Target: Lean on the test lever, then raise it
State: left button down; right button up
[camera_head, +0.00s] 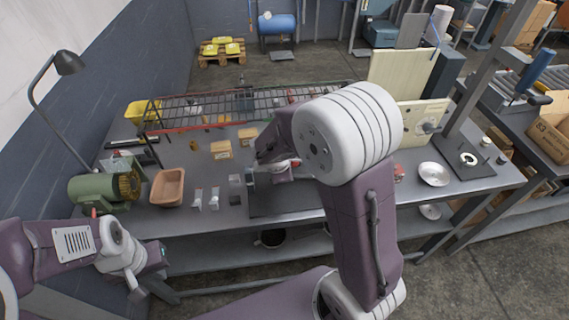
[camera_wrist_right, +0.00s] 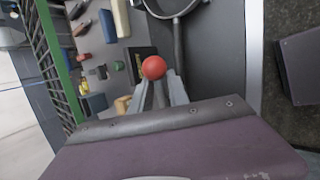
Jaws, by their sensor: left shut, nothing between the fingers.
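A red ball knob (camera_wrist_right: 153,68), which looks like the end of the test lever, shows in the right wrist view. It sits at the fingertips of my right gripper (camera_wrist_right: 160,88); I cannot tell whether they touch it or how far apart they are. The lever's shaft is hidden. In the head view my right arm covers most of that spot, and the right gripper (camera_head: 262,176) shows only in part over the bench. My left gripper (camera_head: 148,283) is shut and empty, low in front of the bench at the left.
A pan with a dark handle (camera_wrist_right: 178,45) lies beside the knob. On the bench stand a green motor (camera_head: 95,190), a pinkish-brown bin (camera_head: 168,186), small boxes (camera_head: 221,150) and a wire rack (camera_head: 190,112). A metal dish (camera_head: 433,174) is at the right.

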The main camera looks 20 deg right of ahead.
jog(key=shift+o, duration=0.3)
jog(key=shift+d, duration=0.1)
jog(key=p+v, duration=0.2)
jog(key=v, duration=0.7)
jog(key=shift+p, duration=0.35)
jog(key=shift+w, duration=0.1)
